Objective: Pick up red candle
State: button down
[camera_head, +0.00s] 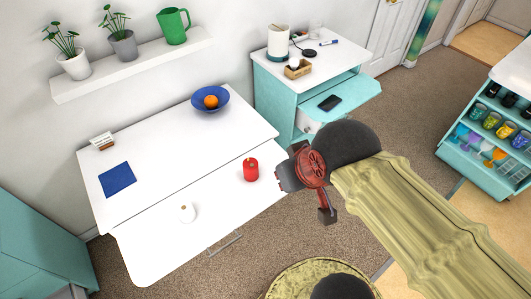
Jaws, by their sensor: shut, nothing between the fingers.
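The red candle (251,170) stands upright on the white desk (150,226), on its lower front surface toward the right. My gripper (327,215) is to the right of the candle in the picture, past the desk's right edge and apart from it. Its fingers point down and are shut with nothing held. Nothing hides the candle.
A white computer mouse (187,213) lies left of the candle. A teal cabinet (279,95) with an open drawer (345,99) stands behind. The desk around the candle is clear.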

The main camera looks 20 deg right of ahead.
aim_at(251, 174)
jog(key=j+z, duration=0.15)
jog(key=z, duration=0.55)
jog(key=j+z, duration=0.2)
jog(key=j, duration=0.3)
jog(key=k+j+z, duration=0.1)
jog(key=j+z, duration=0.15)
jog(key=j, duration=0.2)
jog(key=k+j+z, duration=0.2)
jog(key=j, duration=0.3)
jog(key=i+j, duration=0.1)
jog(key=j, duration=0.15)
jog(key=i+j, duration=0.1)
jog(key=j, duration=0.15)
